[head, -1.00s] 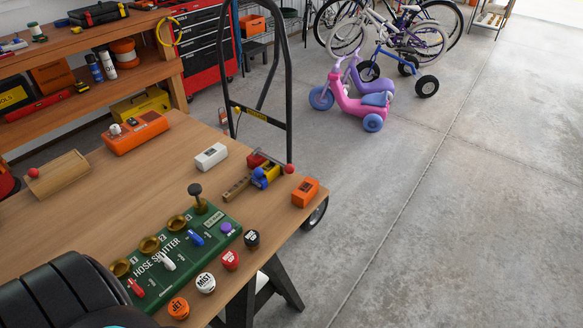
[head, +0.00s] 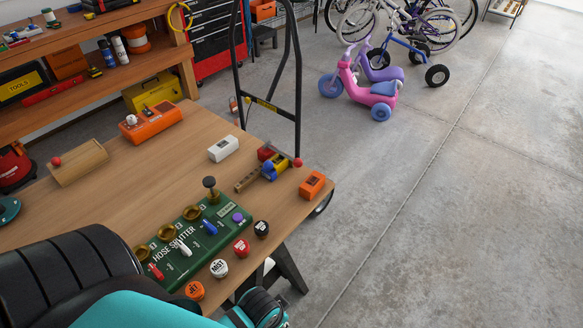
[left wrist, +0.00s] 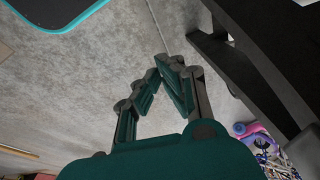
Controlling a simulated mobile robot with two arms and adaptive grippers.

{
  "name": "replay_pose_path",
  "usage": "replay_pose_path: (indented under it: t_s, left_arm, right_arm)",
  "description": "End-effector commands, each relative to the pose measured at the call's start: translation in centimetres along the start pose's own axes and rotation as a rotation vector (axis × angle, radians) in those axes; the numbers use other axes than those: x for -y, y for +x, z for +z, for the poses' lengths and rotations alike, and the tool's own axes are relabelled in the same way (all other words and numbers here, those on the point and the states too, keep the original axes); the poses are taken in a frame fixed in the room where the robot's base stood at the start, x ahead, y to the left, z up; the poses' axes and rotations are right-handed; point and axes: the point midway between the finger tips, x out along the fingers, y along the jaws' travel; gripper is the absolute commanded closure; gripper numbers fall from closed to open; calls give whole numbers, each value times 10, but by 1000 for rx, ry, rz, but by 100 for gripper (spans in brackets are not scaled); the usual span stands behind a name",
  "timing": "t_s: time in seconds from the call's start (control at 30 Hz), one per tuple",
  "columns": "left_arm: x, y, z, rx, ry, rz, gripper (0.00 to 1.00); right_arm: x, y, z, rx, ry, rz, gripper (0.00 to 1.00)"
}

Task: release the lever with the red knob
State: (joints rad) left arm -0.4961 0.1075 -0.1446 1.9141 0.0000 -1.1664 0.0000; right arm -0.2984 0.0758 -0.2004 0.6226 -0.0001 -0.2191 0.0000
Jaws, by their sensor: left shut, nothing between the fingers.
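A small yellow and blue device (head: 273,167) sits near the right end of the wooden workbench. A red knob (head: 298,162) shows at its right end, by the bench edge. Another red knob (head: 57,161) shows at the left end of a wooden block (head: 80,163) on the left of the bench. My left gripper (left wrist: 166,70) shows in the left wrist view, shut and empty above bare concrete floor, apart from both knobs. My left arm fills the bottom left of the head view. My right gripper is in neither view.
A green hose splitter panel (head: 178,262) with loose round caps beside it lies on the near bench. A white box (head: 223,148), an orange box (head: 312,185) and a larger orange device (head: 150,124) stand on the bench. A black hand-truck frame (head: 297,90) rises behind it.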

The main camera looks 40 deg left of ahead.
Motion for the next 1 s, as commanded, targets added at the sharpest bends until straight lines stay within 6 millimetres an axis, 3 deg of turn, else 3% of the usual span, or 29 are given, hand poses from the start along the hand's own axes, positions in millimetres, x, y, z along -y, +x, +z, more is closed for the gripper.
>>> replay_pose_path:
  t_s: [0.03, 0.1, 0.37, 0.47, 0.8, 1.0]
  left_arm:
    - [1, -24, -9, -12, -1, -2, 100]
    - [2, -50, -16, -22, -3, -3, 100]
    - [8, -134, -34, -61, -4, -20, 100]
    - [26, -166, -50, -123, 11, -86, 100]
    - [122, -209, -156, -527, 219, -528, 100]
    - [151, -257, -231, -815, 512, -805, 100]
  right_arm:
    - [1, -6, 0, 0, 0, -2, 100]
    - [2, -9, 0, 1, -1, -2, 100]
    - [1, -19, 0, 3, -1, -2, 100]
    - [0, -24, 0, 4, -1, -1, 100]
    - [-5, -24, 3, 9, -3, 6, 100]
    - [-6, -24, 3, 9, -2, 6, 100]
